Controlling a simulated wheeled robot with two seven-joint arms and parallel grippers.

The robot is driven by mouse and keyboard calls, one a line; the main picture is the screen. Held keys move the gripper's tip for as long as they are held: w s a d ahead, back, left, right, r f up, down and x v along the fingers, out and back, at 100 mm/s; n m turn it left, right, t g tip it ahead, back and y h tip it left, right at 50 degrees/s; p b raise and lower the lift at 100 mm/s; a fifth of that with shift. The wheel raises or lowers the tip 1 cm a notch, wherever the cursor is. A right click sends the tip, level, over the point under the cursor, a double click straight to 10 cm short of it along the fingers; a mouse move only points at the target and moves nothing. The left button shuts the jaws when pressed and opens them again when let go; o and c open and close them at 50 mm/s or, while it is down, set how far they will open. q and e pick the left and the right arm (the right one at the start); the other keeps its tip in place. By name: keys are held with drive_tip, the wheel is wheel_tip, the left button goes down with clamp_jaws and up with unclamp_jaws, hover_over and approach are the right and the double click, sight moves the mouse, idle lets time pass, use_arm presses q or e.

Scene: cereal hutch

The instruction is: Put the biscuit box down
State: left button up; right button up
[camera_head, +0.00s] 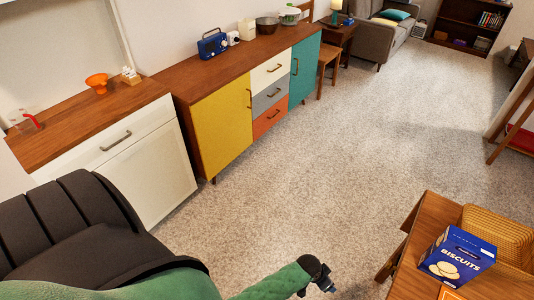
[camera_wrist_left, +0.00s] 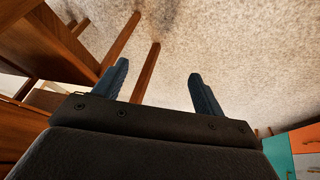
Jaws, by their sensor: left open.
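The blue biscuit box (camera_head: 457,256), with "BISCUITS" lettering and biscuit pictures, rests on the wooden table (camera_head: 421,231) at the bottom right of the head view. It is in front of a woven basket; I cannot tell whether they touch. My left gripper (camera_head: 327,284) is left of the table, apart from the box. In the left wrist view its two blue fingers (camera_wrist_left: 158,72) are spread with nothing between them; carpet and wooden legs lie beyond. The box does not show in that view. My right gripper is not in view.
The woven basket (camera_head: 496,236) stands on the table behind the box. A sideboard (camera_head: 222,117) and white cabinet (camera_head: 150,170) line the left wall. Open carpet (camera_head: 300,180) lies between them and the table.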

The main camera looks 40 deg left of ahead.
use_arm(q)
drive_tip(key=s+a+f+n+g+y, duration=0.1)
drive_tip(key=s+a+f, duration=0.3)
drive_tip(key=s+f, duration=0.5)
drive_tip(key=s+a+f+g+y, duration=0.1)
drive_tip(key=s+a+f+y, duration=0.1)
drive_tip(key=s+a+f, duration=0.3)
drive_tip(key=s+f, duration=0.4)
drive_tip(key=s, duration=0.6)
drive_tip(key=shift+s+a+f+n, duration=0.2)
drive_tip(key=shift+s+f+n, duration=0.1)
drive_tip(key=shift+s+n, duration=0.1)
